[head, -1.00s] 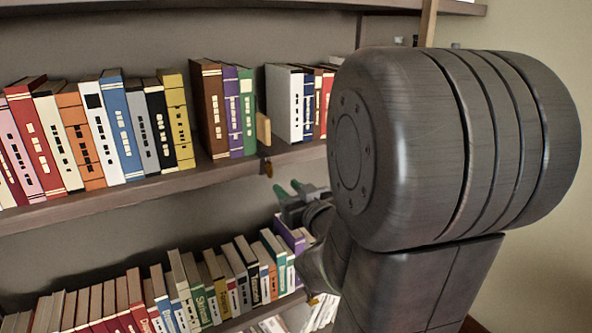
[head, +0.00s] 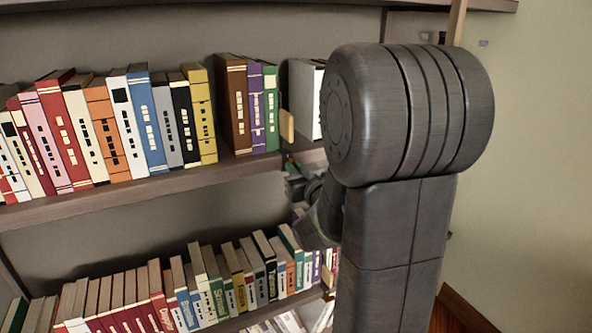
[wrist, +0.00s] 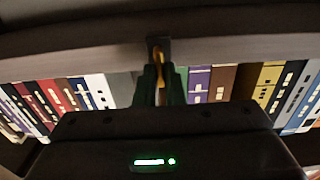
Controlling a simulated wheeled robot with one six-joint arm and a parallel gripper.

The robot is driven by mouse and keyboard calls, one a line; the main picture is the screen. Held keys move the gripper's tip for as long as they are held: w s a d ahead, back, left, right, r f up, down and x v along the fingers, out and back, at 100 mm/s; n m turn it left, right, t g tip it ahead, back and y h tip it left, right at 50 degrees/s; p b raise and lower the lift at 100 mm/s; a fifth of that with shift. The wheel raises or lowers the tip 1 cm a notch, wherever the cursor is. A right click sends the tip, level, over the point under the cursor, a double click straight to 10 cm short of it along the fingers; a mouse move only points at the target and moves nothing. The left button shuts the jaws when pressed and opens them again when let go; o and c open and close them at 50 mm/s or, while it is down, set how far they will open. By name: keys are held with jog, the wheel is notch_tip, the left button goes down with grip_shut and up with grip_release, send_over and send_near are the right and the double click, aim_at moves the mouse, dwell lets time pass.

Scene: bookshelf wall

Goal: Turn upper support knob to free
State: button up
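The upper support knob (wrist: 157,54) is a small brass-yellow piece on a dark bracket at the upper shelf's edge. My gripper (wrist: 159,76) has its two dark green fingers at the knob, one on each side, with the knob's yellow end between them. The gap is narrow, and I cannot tell whether the fingers press on it. In the head view my gripper (head: 291,167) is just under the upper shelf, below a light wooden tab (head: 287,125), partly behind my arm. The knob is hidden there.
The upper shelf (head: 180,181) carries a row of books on both sides of the tab. A lower shelf with more books (head: 200,290) lies below my gripper. A bare wall (head: 540,150) is at the right.

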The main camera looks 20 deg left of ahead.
jog(key=shift+f+n+b, duration=0.1)
jog(key=shift+n+b, duration=0.2)
jog(key=shift+b, duration=0.15)
grip_shut()
jog(key=shift+s+a+f+n+b, duration=0.1)
jog(key=shift+n+b, duration=4.25)
jog(key=shift+b, duration=0.4)
jog(key=shift+s+f+n+b, duration=0.1)
jog(key=shift+n+b, duration=4.25)
jog(key=shift+b, duration=0.4)
jog(key=shift+r, duration=0.1)
jog(key=o, duration=0.6)
grip_release()
